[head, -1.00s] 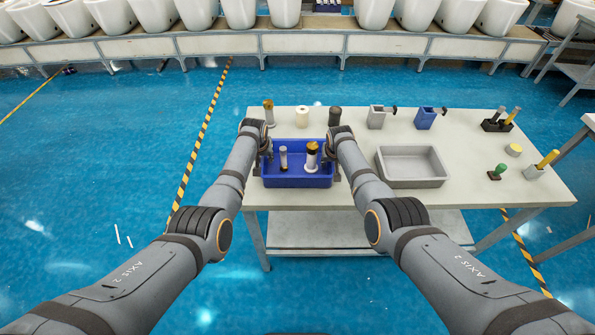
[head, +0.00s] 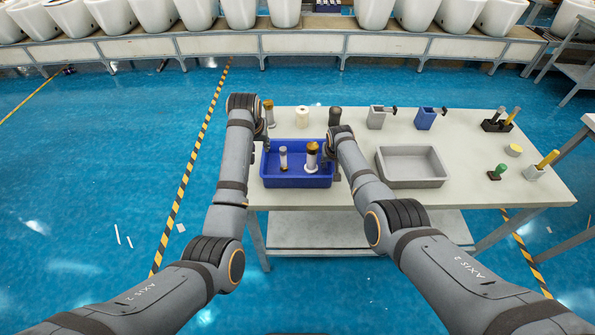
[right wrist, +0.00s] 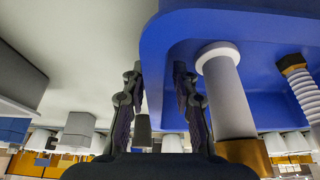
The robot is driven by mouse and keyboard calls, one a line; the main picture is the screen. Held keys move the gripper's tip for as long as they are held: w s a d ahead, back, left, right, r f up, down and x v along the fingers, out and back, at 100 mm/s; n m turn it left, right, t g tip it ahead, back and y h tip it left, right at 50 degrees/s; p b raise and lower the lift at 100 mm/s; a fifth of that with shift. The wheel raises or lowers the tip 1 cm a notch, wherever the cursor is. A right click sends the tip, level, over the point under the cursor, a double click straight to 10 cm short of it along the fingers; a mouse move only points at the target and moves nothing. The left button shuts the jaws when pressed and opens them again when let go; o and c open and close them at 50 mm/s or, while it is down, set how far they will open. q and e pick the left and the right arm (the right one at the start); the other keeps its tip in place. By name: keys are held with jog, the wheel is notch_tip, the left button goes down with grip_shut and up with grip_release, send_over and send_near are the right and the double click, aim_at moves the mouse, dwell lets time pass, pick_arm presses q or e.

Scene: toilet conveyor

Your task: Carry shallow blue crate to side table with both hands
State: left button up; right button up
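The shallow blue crate (head: 297,182) sits on the table near its front left edge. My right gripper (head: 336,170) is at the crate's right wall. In the right wrist view its fingers (right wrist: 160,95) stand apart, one on each side of the blue wall (right wrist: 158,45), with gaps visible.
The worktable (head: 470,190) also bears a grey tray (head: 412,182) to the right of the crate, with several small parts and holders behind. Another table (head: 590,122) shows at the right edge. Blue floor is open on the left.

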jog(key=v, duration=1.1)
jog(key=shift+s+r, duration=0.15)
jog(key=shift+r, duration=0.25)
